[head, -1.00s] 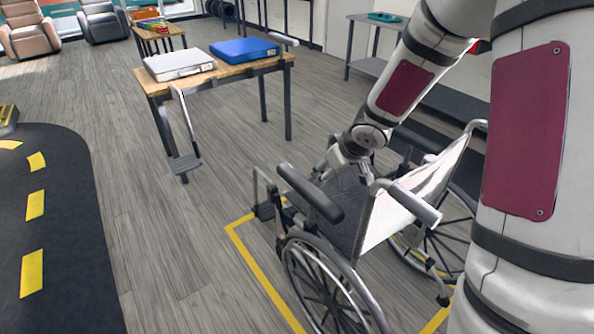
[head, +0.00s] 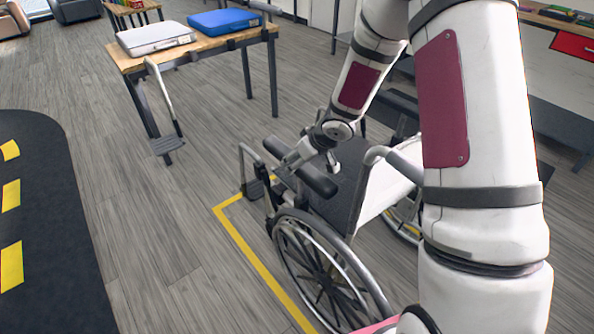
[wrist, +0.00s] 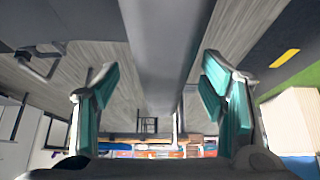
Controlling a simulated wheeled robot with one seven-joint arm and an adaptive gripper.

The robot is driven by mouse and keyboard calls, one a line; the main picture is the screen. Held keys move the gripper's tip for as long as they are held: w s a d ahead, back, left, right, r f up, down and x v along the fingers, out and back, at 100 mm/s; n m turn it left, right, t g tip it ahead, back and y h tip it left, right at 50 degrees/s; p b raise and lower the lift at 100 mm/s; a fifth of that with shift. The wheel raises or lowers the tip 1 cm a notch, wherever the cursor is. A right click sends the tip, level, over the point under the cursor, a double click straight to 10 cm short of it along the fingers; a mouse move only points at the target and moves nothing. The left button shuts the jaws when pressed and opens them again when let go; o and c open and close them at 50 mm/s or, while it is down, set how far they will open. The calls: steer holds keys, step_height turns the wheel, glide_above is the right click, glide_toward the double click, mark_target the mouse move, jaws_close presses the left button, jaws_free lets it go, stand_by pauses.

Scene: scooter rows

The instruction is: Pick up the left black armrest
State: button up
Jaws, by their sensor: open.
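The left black armrest (head: 317,183) is a dark padded bar on the near-left side of the wheelchair (head: 375,195). My gripper (head: 311,164) is at this armrest in the head view, with a finger showing on each side of it. In the wrist view the armrest (wrist: 163,45) runs as a wide grey bar between the two teal-padded fingers of my gripper (wrist: 160,72), with clear gaps on both sides. The fingers are open and not closed on it. Part of the armrest is hidden behind my gripper in the head view.
The wheelchair's large near wheel (head: 325,270) stands beside a yellow floor line (head: 250,255). A wooden table (head: 190,52) with a silver case (head: 155,38) and a blue case (head: 225,20) stands behind. A detached legrest (head: 165,110) hangs at the table. Floor is clear left of the wheelchair.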

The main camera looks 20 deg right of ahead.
steer(key=b+x, duration=0.1)
steer(key=x, duration=0.1)
steer(key=b+x, duration=0.1)
steer(key=x, duration=0.2)
steer(key=shift+a, duration=0.25)
jaws_close()
